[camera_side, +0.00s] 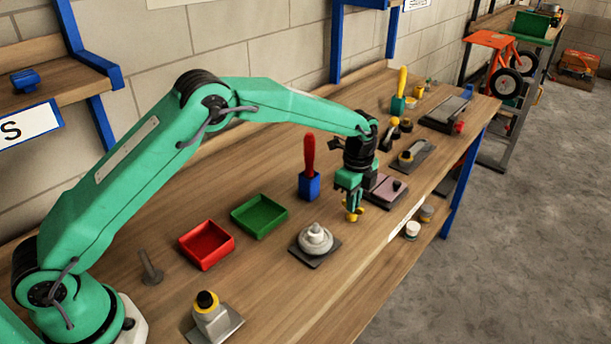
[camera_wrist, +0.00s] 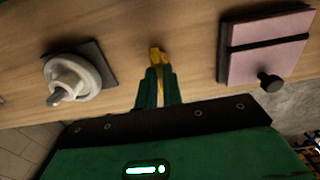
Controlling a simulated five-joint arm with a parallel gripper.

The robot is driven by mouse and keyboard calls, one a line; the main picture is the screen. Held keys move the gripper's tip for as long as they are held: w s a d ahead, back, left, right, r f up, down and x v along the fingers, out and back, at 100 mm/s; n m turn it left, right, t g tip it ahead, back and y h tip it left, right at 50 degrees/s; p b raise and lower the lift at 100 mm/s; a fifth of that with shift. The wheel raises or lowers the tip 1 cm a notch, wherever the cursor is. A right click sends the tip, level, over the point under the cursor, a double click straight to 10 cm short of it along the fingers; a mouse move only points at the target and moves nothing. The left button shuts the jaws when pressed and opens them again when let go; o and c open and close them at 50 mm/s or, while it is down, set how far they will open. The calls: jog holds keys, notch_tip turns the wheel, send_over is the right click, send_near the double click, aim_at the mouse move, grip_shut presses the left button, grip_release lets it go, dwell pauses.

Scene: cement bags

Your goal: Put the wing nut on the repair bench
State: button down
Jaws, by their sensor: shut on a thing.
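The wing nut (camera_side: 355,214) is a small brass-yellow piece at the tips of my gripper (camera_side: 354,200). In the wrist view the wing nut (camera_wrist: 158,54) shows between the two green fingers (camera_wrist: 158,76), which are shut on it. My gripper points down over the front part of the long wooden bench (camera_side: 270,285), between a grey-white round part on a dark plate (camera_side: 315,240) and a pinkish pad on a dark base (camera_side: 386,188). I cannot tell whether the wing nut touches the wood. The fingers partly hide it.
A red tray (camera_side: 206,245) and a green tray (camera_side: 259,216) lie left of my gripper. A blue block with a red handle (camera_side: 309,180) stands behind. A yellow-ringed part (camera_side: 211,315) is near the front. Several tools crowd the far end. Bare wood lies between them.

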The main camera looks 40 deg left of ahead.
jog(key=shift+f, duration=0.2)
jog(key=c, duration=1.5)
grip_release()
jog(key=shift+c, duration=0.2)
notch_tip(320, 180, up, 13)
jog(key=shift+f, duration=0.1)
